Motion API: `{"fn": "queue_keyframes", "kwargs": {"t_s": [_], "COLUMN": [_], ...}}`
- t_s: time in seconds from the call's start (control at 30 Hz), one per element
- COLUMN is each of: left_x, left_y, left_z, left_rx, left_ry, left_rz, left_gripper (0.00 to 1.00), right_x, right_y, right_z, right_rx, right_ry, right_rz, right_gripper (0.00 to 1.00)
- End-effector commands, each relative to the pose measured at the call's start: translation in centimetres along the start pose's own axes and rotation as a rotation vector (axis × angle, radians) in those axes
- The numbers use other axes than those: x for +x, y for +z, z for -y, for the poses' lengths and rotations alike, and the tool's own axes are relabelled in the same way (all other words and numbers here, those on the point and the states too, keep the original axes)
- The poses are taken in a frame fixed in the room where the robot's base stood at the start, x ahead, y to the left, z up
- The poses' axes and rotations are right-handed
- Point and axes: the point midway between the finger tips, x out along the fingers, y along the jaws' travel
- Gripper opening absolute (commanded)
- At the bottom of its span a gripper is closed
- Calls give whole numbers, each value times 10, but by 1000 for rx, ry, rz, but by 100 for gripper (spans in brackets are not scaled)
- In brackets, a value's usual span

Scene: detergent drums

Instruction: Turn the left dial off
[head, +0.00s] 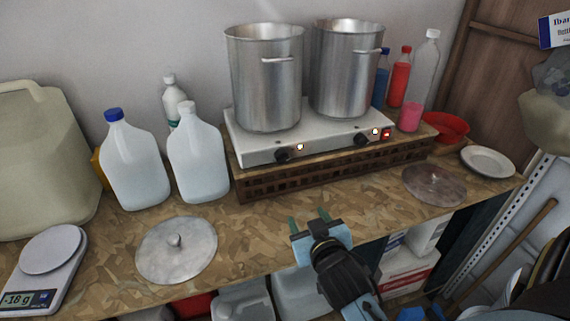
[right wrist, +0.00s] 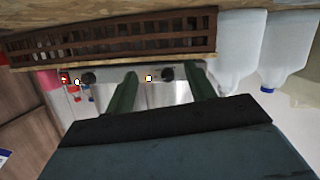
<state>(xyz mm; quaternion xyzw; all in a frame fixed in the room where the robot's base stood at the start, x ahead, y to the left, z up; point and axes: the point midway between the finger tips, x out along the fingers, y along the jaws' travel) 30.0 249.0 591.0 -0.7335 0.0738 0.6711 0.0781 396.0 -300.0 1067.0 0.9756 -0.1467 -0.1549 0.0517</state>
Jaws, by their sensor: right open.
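The left dial (head: 282,155) is a black knob on the front of the white two-burner hot plate (head: 255,148). A lit indicator is beside it. The left dial also shows in the upside-down right wrist view (right wrist: 167,74), between my fingers in the picture. The right dial (head: 358,138) has its own lit indicator. My right gripper (head: 309,219) is open and empty, its two green fingers over the counter's front part, in front of and below the hot plate, apart from the dial. The knob's pointer is too small to read. My left gripper is not in view.
Two steel pots (head: 265,85) (head: 345,75) stand on the hot plate, which rests on a slatted wooden crate (head: 330,175). White jugs (head: 198,155) stand left of it. Metal lids (head: 176,250) (head: 434,185) lie on the counter. The counter before the crate is clear.

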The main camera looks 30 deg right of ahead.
Motion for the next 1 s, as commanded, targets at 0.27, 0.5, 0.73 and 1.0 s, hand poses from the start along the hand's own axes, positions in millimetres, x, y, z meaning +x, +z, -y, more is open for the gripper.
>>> {"fn": "queue_keyframes", "kwargs": {"t_s": [0.27,0.5,0.73,1.0], "left_x": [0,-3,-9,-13], "left_y": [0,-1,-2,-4], "left_z": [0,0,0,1], "left_rx": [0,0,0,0], "left_ry": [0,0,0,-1], "left_rz": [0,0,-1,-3], "left_gripper": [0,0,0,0], "right_x": [15,31,74,122], "right_y": [-43,-55,-69,-82], "right_z": [0,1,0,0], "right_rx": [-1,-5,-6,-4], "right_ry": [16,12,12,12], "right_rz": [-261,-298,-296,-294], "right_gripper": [55,55,55,55]}}
